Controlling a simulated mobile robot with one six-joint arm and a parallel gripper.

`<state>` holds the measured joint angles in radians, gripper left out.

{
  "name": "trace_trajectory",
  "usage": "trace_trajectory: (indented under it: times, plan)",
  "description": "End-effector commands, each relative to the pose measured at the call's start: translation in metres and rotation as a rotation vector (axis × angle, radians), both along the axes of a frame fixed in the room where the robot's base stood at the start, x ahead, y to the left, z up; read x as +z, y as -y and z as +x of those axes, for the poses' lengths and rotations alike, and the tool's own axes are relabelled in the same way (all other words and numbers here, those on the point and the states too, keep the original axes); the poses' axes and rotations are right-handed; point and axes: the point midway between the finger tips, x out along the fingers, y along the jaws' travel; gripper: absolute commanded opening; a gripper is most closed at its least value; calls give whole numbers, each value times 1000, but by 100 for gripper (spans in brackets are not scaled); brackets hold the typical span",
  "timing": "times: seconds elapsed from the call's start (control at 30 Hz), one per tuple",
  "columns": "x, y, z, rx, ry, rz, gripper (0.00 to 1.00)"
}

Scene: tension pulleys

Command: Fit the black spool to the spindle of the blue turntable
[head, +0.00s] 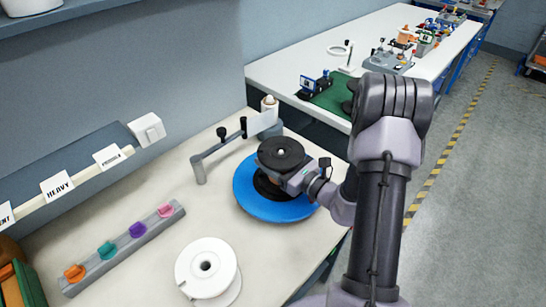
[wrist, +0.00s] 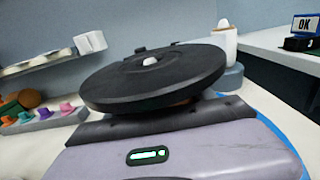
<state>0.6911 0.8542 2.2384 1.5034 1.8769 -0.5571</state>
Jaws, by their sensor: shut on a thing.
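The black spool (head: 279,150) sits over the middle of the blue turntable (head: 245,196), and a light spindle tip (head: 281,152) shows at the centre of its top. In the wrist view the spool's black top flange (wrist: 190,72) looks slightly tilted, with the pale tip at its centre. My gripper (head: 287,177) reaches in from the right and is shut on the spool below its top flange. The fingers are hidden under the flange. A dark lower part of the spool shows close above the turntable. I cannot tell whether it touches it.
A white spool (head: 208,272) stands at the front. A grey rail (head: 122,248) with coloured knobs lies left. A grey tension arm (head: 219,151) and a post with a white roller (head: 269,108) stand behind the turntable. Another bench (head: 388,35) lies beyond.

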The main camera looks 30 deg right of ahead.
Motion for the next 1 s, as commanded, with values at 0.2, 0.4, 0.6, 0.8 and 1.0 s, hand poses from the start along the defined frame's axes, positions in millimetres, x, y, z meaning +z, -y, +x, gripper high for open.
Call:
trace_trajectory:
  times: [0.2, 0.4, 0.6, 0.8, 1.0]
  plan:
    - [-4, 0, 0, 0, 1, 0, 0]
    - [-6, 0, 0, 0, 0, 1, 0]
    - [-7, 0, 0, 0, -3, 1, 0]
    - [-8, -1, -1, 1, -4, 2, 64]
    - [-9, -1, -1, 1, -6, 2, 88]
